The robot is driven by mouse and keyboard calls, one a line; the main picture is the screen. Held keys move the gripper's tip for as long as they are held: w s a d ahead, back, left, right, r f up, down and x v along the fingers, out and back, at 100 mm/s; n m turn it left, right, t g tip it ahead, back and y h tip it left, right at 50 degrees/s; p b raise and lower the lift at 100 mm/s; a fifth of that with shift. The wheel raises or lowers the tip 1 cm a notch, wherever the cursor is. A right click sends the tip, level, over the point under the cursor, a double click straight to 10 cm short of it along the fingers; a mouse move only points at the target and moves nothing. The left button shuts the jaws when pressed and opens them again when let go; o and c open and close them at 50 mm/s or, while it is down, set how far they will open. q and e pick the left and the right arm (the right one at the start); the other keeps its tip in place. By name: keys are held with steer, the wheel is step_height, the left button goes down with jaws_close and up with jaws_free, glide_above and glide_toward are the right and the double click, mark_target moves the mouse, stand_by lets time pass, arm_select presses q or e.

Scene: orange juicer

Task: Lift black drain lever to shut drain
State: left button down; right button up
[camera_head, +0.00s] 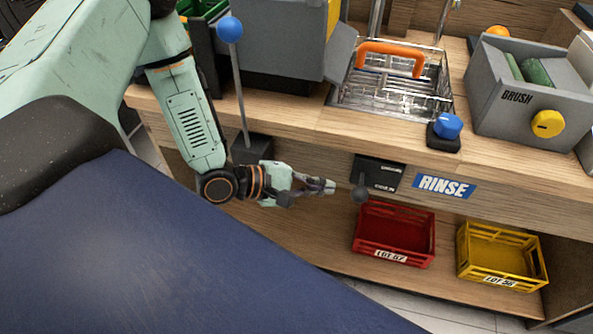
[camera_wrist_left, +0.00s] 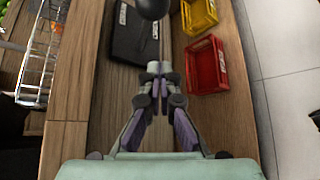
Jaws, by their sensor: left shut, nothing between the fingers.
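The black drain lever shows as a dark round knob (camera_head: 361,193) in front of a black plate (camera_head: 378,173) on the bench's front face, left of the RINSE label. In the left wrist view the knob (camera_wrist_left: 153,8) is at the top edge, with the black plate (camera_wrist_left: 133,38) beside it. My left gripper (camera_head: 328,187) is shut and empty, a short way left of the knob and apart from it. Its closed fingertips (camera_wrist_left: 158,70) point toward the knob in the wrist view. My right gripper is not in view.
A red crate (camera_head: 428,243) and a yellow crate (camera_head: 538,262) stand on the lower shelf. A blue-knobbed lever (camera_head: 230,30) rises near my left forearm. A wire basket (camera_head: 440,105) with an orange handle, a blue button (camera_head: 448,126) and a BRUSH box (camera_head: 515,98) are on the bench.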

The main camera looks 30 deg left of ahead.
arm_select(q)
steer(key=p+v, duration=0.1)
steer(key=v, duration=0.1)
steer(key=p+v, duration=0.1)
steer(key=w+r+p+v, duration=0.1)
steer(key=v, duration=0.1)
steer(key=shift+s+a+r, duration=0.1)
steer(key=shift+s+a, duration=0.15)
steer(key=shift+a, duration=0.15)
stand_by(0.4)
